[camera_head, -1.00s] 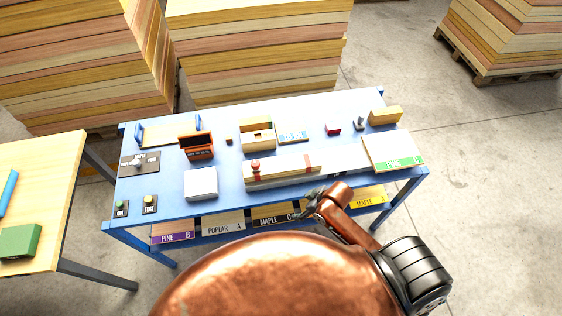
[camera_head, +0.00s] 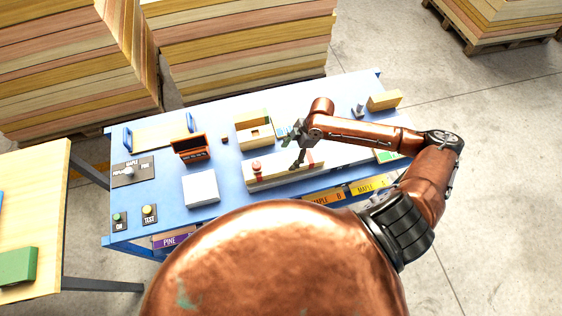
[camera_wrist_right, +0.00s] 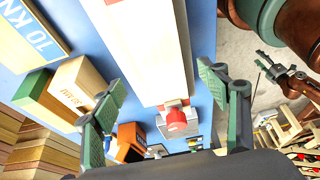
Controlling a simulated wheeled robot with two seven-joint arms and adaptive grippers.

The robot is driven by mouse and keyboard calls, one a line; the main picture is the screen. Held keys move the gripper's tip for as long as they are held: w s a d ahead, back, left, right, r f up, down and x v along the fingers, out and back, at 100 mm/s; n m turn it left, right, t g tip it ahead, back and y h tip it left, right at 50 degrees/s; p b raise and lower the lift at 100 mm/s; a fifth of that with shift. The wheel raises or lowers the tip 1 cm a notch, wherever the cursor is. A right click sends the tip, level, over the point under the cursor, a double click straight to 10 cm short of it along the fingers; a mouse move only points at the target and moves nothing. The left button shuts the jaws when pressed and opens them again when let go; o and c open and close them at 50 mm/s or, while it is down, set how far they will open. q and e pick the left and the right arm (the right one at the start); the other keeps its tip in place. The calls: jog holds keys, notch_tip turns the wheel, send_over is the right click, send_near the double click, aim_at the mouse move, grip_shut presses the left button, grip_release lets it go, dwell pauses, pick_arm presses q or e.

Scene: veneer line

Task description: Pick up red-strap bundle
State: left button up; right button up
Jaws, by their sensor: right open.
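The red-strap bundle (camera_head: 279,173) is a long pale veneer bundle on the blue table, with a red band toward its right end and a red knob-like piece near its left end. In the wrist view the bundle (camera_wrist_right: 150,50) runs down from the top, with the red piece at its lower end. My right gripper (camera_head: 298,153) is over the bundle, and its forearm hides part of the table. In the wrist view the open right gripper (camera_wrist_right: 164,85) has one finger on each side of the bundle; contact does not show. My left gripper (camera_wrist_right: 285,75) appears small at right; its jaws are unclear.
On the blue table (camera_head: 225,165) stand a white block (camera_head: 201,188), an orange case (camera_head: 191,147), a wooden box (camera_head: 254,130) and a switch panel (camera_head: 131,171). Veneer stacks (camera_head: 240,50) rise behind the table.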

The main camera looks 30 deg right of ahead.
aim_at(284, 163)
jog(key=x, duration=0.3)
jog(key=shift+s+p, duration=0.15)
jog(key=shift+p, duration=0.25)
jog(key=p+x, duration=0.1)
jog(key=x, duration=0.2)
jog(key=shift+a+f, duration=0.15)
jog(key=shift+f, duration=0.2)
jog(key=c, duration=0.9)
pick_arm(q)
jog(key=shift+s+a+r, duration=0.15)
jog(key=shift+s+r, duration=0.7)
jog(key=shift+s, duration=0.05)
pick_arm(e)
jog(key=c, duration=0.8)
jog(key=shift+c, duration=0.2)
